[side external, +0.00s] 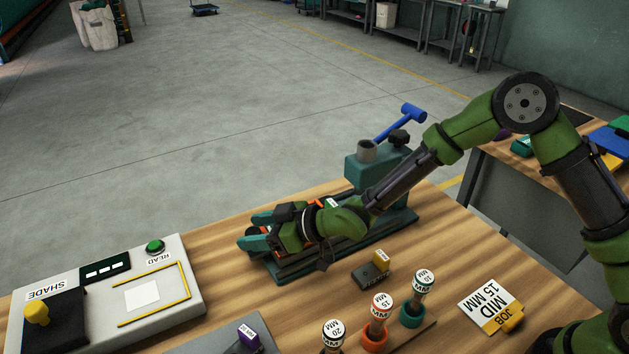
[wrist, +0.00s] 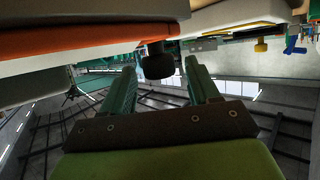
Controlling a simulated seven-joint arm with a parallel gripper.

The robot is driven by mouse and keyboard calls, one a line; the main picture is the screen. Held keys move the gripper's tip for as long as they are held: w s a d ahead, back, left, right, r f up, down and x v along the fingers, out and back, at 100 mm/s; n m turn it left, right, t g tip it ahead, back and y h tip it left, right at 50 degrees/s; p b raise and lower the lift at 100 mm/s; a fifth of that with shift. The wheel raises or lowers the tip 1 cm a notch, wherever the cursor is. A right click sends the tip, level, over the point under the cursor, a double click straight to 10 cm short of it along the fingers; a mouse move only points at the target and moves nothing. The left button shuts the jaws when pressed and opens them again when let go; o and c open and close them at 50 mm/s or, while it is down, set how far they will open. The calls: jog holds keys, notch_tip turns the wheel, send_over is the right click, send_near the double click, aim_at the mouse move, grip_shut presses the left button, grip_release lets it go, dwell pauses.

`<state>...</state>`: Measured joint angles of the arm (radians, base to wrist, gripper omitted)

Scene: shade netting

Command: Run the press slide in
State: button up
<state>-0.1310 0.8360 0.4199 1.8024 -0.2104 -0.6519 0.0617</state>
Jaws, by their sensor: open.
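The teal press (side external: 378,165) stands on the wooden table, with a blue lever (side external: 397,124) raised at its top. Its long teal base (side external: 290,270) runs toward the front left under my gripper. My gripper (side external: 252,230) is low over the front end of the base, and its two teal fingers are apart. In the wrist view my gripper (wrist: 160,78) has a dark round knob (wrist: 157,62) between its open fingers, near the tips. The knob is beside an orange-edged slide plate (wrist: 85,42). My wrist hides most of the slide in the side view; I cannot tell whether the fingers touch the knob.
A grey panel marked SHADE (side external: 185,300) with a green button (side external: 154,246) lies at the left. Upright labelled gauges (side external: 376,322) and a small dark block (side external: 370,273) stand in front of the press. A JOB card (side external: 490,305) lies at the right.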

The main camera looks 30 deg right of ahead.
jog(key=shift+w+a+f, duration=0.25)
jog(key=shift+w+a, duration=0.15)
grip_shut()
